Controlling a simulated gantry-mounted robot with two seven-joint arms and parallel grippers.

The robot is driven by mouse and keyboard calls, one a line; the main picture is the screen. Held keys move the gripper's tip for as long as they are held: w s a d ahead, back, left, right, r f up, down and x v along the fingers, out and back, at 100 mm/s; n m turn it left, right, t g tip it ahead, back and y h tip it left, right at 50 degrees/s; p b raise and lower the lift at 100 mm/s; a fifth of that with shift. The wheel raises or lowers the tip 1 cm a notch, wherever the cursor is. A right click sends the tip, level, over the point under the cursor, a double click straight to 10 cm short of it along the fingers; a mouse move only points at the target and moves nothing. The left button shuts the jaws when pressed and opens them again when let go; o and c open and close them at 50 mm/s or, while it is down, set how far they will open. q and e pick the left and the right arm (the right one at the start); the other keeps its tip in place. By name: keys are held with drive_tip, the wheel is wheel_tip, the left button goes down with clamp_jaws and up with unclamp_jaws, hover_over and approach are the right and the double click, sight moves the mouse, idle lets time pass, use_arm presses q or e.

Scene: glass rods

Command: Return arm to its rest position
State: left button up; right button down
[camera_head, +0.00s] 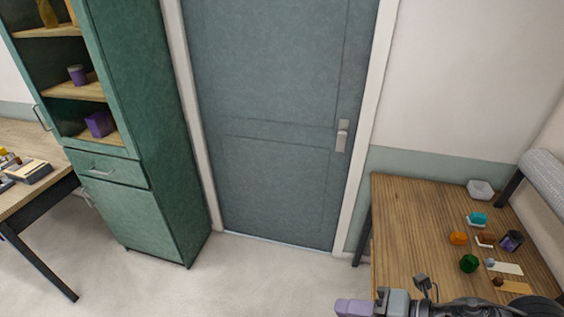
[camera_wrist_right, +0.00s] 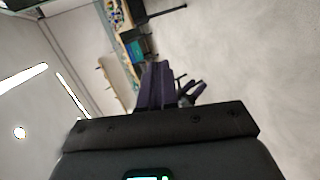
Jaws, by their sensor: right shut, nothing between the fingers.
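My right gripper (camera_head: 352,306) shows at the bottom of the head view, in front of the right table, with its purple fingers pointing left. In the right wrist view its dark purple fingers (camera_wrist_right: 155,84) are together with nothing between them. It is clear of the table and touches nothing that I can see. My left gripper is not in the head view.
A wooden table (camera_head: 405,225) at the right holds several small items, among them a green piece (camera_head: 469,263) and an orange piece (camera_head: 458,238). A green cabinet (camera_head: 150,130) and a closed door (camera_head: 280,120) stand behind. The floor (camera_head: 250,280) between is clear.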

drive_tip(key=w+d+f+m+t+h, duration=0.1)
drive_tip(key=d+f+m+t+h, duration=0.4)
drive_tip(key=d+f+m+h, duration=0.6)
drive_tip(key=s+d+f+m+g+h, duration=0.3)
drive_tip(key=s+d+f+m, duration=0.1)
drive_tip(key=s+d+m, duration=0.25)
drive_tip(key=s+d+f+m+g+h, duration=0.3)
drive_tip(key=s+d+f+m, duration=0.2)
drive_tip(key=s+d, duration=0.25)
drive_tip(key=s+a+f+m+y, duration=0.25)
drive_tip(key=a+m+y, duration=0.35)
drive_tip(key=a, duration=0.9)
wheel_tip(320, 180, down, 11)
drive_tip(key=b, duration=1)
wheel_tip(320, 180, up, 22)
drive_tip(key=p, duration=2.1)
drive_tip(key=shift+w+a+g+p, duration=0.15)
drive_tip(key=shift+a+g+p, duration=0.2)
drive_tip(key=shift+g+p, duration=0.05)
